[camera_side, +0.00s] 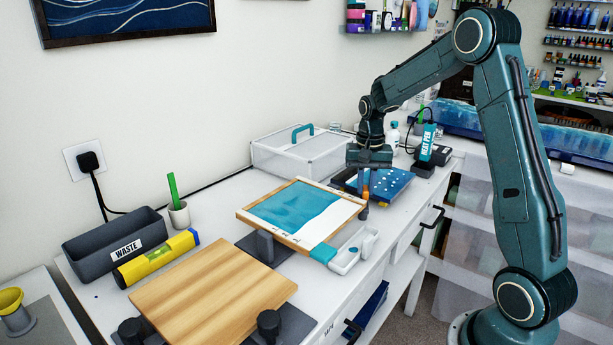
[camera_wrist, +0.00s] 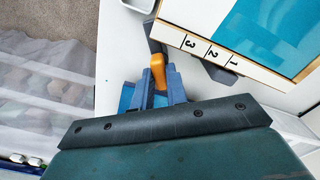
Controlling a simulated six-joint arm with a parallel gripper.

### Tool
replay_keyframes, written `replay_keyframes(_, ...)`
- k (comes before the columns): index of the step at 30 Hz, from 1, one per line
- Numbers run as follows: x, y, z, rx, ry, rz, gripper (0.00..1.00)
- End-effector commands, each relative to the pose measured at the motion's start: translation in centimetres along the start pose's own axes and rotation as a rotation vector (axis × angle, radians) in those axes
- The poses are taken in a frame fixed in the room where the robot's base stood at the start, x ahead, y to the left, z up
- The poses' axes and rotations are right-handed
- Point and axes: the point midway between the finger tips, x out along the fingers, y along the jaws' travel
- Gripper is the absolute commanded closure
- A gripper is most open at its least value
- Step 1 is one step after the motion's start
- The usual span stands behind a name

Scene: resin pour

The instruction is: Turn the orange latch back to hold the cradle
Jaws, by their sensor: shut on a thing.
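The orange latch (camera_side: 366,190) is a small upright piece at the right corner of the cradle. In the wrist view the orange latch (camera_wrist: 157,66) sits between my fingers. My gripper (camera_side: 364,184) points down and is shut on the latch; the wrist view shows both blue-grey fingers of my gripper (camera_wrist: 157,88) on either side of it. A wood-framed panel (camera_side: 249,213) with teal and white resin lies tilted on the cradle, whose dark grey support (camera_side: 266,246) shows below it. The panel (camera_wrist: 188,28) carries the marks 1, 2 and 3 on its edge near the latch. The latch's lower part is hidden.
A white tray (camera_side: 346,262) sits at the panel's front right edge. A blue speckled panel (camera_side: 394,184) and a heat pen (camera_side: 427,143) stand behind my gripper. A wooden board (camera_side: 212,293), a yellow level (camera_side: 157,258) and a waste bin (camera_side: 84,247) are at the left.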

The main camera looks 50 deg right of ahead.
Motion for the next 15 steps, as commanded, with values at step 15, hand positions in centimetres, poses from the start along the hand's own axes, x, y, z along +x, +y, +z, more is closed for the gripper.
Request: replay_keyframes(15,-0.13,-0.02,-0.08,0.451,0.003,-0.002,1.00)
